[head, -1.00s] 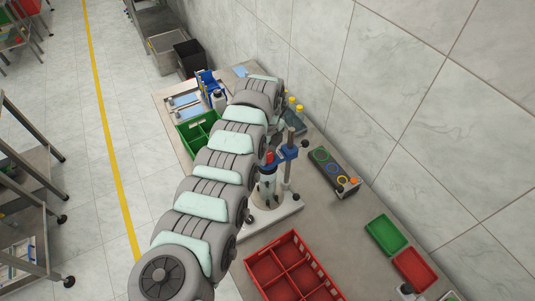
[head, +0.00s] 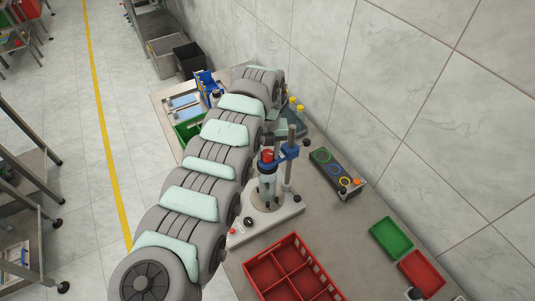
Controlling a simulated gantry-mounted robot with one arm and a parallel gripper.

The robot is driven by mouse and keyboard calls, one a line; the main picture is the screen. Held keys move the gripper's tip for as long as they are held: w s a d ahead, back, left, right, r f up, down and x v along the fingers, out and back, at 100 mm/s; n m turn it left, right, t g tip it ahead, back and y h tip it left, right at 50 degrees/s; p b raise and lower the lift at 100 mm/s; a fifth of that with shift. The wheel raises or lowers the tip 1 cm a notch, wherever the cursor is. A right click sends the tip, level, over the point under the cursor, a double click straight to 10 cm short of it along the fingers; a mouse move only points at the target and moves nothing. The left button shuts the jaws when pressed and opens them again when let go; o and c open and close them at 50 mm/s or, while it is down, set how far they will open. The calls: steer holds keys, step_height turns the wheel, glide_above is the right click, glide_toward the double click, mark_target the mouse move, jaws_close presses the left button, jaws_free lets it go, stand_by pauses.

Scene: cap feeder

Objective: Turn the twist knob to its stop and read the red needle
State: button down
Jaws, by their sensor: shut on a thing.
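A capping stand with a pale base (head: 285,215) stands on the bench in the head view. It has an upright metal post, a blue clamp (head: 289,151) and a red-topped part (head: 267,156) above a clear cylinder. A small dark knob (head: 248,221) sits at the front left of the base, beside a red button (head: 233,231). I cannot tell whether this is the twist knob. No red needle can be made out. My arm crosses the view from bottom left to the back of the bench, and its far end hides my gripper and whatever it holds.
A red divided crate (head: 309,262) stands in front of the stand. A grey block with coloured rings (head: 336,171) and green (head: 391,238) and red (head: 421,272) trays lie to the right. A green crate (head: 188,131) is partly behind my arm. The tiled wall bounds the bench's right side.

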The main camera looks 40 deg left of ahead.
steer(key=c, duration=1)
jaws_free()
steer(key=n+p, duration=0.1)
steer(key=n, duration=0.1)
steer(key=n+p, duration=0.1)
steer(key=n, duration=0.1)
steer(key=shift+r+p, duration=0.3)
steer(key=n+p, duration=0.1)
steer(key=n, duration=0.1)
steer(key=shift+f+n, duration=0.1)
steer(key=shift+n, duration=0.3)
steer(key=shift+f+n, duration=0.2)
steer(key=shift+n, duration=0.4)
